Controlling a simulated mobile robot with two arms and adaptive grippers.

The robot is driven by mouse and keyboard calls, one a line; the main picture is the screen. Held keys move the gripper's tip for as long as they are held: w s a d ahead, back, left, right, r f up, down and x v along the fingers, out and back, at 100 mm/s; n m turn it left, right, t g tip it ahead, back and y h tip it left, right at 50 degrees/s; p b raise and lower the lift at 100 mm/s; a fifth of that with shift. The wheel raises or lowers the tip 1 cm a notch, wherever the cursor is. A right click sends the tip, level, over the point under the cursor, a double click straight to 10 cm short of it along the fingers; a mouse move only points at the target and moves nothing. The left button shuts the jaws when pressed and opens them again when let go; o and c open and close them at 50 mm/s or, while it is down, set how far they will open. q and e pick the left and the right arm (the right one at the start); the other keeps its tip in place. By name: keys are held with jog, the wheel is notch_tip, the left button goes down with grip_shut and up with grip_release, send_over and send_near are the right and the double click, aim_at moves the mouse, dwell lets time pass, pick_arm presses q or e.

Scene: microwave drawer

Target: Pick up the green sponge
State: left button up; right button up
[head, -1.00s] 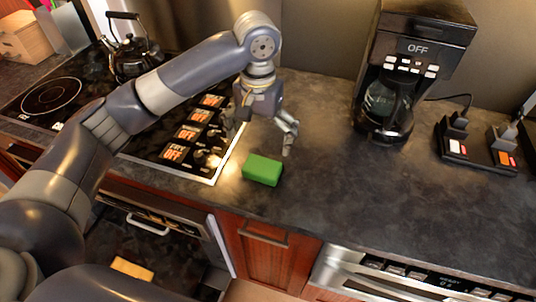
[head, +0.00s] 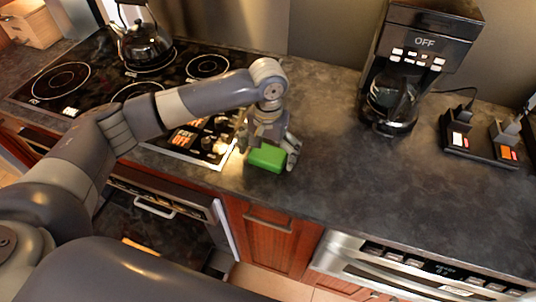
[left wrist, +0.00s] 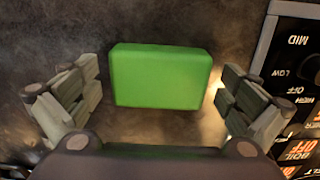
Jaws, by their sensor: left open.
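The green sponge (head: 267,157) lies on the dark countertop beside the right edge of the stove. In the left wrist view the sponge (left wrist: 160,77) sits between the two fingers, with a gap to each side. My left gripper (head: 268,155) is over the sponge from above, with its fingers pointing down on both sides of it. In the left wrist view my left gripper (left wrist: 158,100) is open and holds nothing. My right gripper is not in view.
A stove (head: 60,95) with a kettle (head: 146,45) is on the left. A coffee maker (head: 395,100) and a power strip (head: 478,142) stand to the right. The counter between sponge and coffee maker is clear. An open drawer or door (head: 225,235) is below.

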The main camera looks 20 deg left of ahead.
aim_at(267, 155)
pick_arm(q)
jog(key=c, duration=0.8)
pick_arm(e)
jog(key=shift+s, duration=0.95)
pick_arm(q)
jog(key=shift+r, duration=0.15)
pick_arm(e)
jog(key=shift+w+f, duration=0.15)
pick_arm(q)
jog(key=shift+r+b, duration=0.3)
jog(key=shift+r, duration=0.3)
jog(key=shift+s+r+b, duration=0.2)
jog(key=shift+r, duration=0.3)
jog(key=shift+s+r+b, duration=0.15)
jog(key=shift+r+b, duration=0.05)
jog(key=shift+r, duration=0.3)
jog(key=s+a, duration=0.1)
jog(key=s, duration=0.4)
jog(key=s+a+r+b, duration=0.1)
jog(key=s, duration=0.4)
jog(key=s+a+b, duration=0.1)
jog(key=s, duration=0.4)
jog(key=shift+r, duration=0.3)
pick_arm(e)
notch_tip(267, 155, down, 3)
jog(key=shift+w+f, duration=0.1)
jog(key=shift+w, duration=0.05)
